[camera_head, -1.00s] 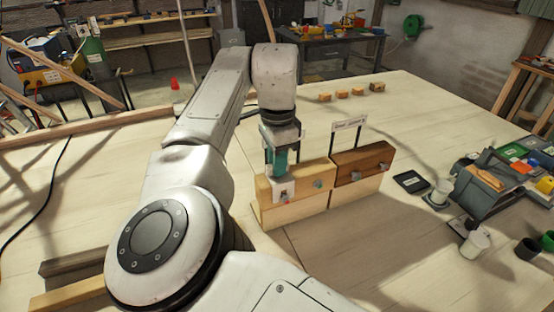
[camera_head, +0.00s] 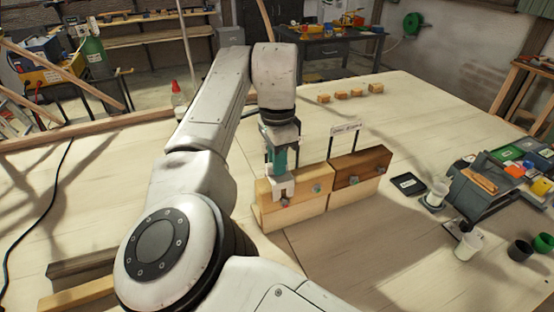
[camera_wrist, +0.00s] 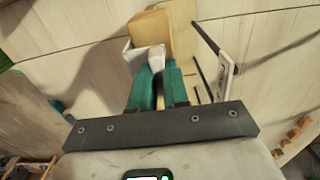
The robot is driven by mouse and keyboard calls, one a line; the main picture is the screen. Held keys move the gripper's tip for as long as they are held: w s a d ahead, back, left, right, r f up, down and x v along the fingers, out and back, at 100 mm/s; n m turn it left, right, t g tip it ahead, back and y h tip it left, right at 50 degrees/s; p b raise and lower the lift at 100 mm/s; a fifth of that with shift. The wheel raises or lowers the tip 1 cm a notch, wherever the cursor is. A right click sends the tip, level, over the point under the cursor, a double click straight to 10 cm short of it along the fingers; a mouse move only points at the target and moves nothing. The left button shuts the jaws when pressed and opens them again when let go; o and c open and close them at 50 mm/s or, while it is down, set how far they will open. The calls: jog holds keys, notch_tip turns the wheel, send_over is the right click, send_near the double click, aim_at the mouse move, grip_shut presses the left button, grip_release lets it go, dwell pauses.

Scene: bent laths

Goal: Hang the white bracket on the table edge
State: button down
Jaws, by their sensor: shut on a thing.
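My gripper (camera_head: 283,161) has teal fingers and points down over the pale wooden block. It is shut on the white bracket (camera_head: 283,186), which sits at the upper front of this block near its left end. In the wrist view the bracket (camera_wrist: 150,58) lies at the fingertips, against the end of the block (camera_wrist: 153,30). I cannot tell whether the bracket is hooked over the block or only held beside it. The tabletop (camera_head: 420,105) is pale wood; no bracket hangs on its visible edges.
A darker wooden block (camera_head: 360,168) stands to the right, with a small sign (camera_head: 346,127) behind it. A black tray (camera_head: 408,184), cups (camera_head: 468,246) and a grey bin (camera_head: 478,187) are at the right. Several small wooden blocks (camera_head: 341,95) lie behind. The tabletop between is clear.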

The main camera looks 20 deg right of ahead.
jog(key=shift+r+p, duration=2)
jog(key=shift+r, duration=0.15)
jog(key=shift+f, duration=0.1)
